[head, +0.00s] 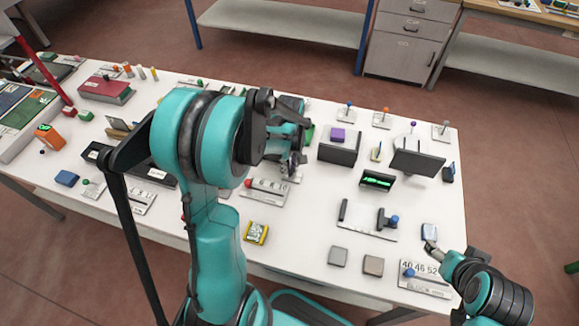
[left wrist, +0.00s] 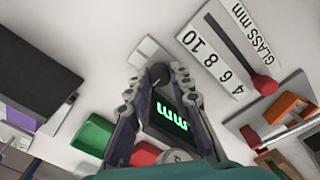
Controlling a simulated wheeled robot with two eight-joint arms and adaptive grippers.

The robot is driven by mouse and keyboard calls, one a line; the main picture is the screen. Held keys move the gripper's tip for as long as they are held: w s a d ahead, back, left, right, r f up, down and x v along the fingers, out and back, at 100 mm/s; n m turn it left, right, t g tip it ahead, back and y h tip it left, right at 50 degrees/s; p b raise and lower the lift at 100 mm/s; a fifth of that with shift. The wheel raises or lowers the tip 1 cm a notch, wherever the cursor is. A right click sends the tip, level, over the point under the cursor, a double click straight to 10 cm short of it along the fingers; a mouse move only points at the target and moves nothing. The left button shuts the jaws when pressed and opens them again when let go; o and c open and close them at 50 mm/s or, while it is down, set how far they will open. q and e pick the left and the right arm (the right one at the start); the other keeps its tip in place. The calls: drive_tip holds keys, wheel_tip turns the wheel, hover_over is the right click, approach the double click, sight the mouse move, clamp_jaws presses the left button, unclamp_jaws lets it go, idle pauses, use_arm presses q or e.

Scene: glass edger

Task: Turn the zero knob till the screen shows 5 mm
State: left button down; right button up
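In the left wrist view a dark round knob (left wrist: 159,75) stands between the fingertips of my left gripper (left wrist: 157,80). The fingers are apart, with a small gap at the left of the knob; firm contact does not show. A dark screen (left wrist: 165,118) lies between the fingers and shows green "mm" letters; any digits are hidden or cut off. In the head view my left gripper (head: 290,169) is low over the middle of the table, and its arm and hand hide the knob and screen. My right gripper (head: 431,247) is at the lower right, its fingers too small to read.
A "GLASS mm" scale plate (left wrist: 212,52) with a red slider knob (left wrist: 265,85) lies close to my left gripper. A green block (left wrist: 93,135) is on its other side. A second green-lit display (head: 377,180) and a grey-blue block (head: 429,231) stand on the white table (head: 300,225).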

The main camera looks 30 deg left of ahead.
sight(290, 169)
use_arm(q)
drive_tip(key=shift+m, duration=0.4)
drive_tip(key=m, duration=1.1)
drive_tip(key=shift+b, duration=0.4)
idle(0.4)
drive_tip(key=c, duration=1.3)
unclamp_jaws()
drive_tip(key=shift+c, duration=0.2)
drive_tip(key=shift+r, duration=0.1)
wheel_tip(290, 169, up, 12)
drive_tip(key=shift+d, duration=0.1)
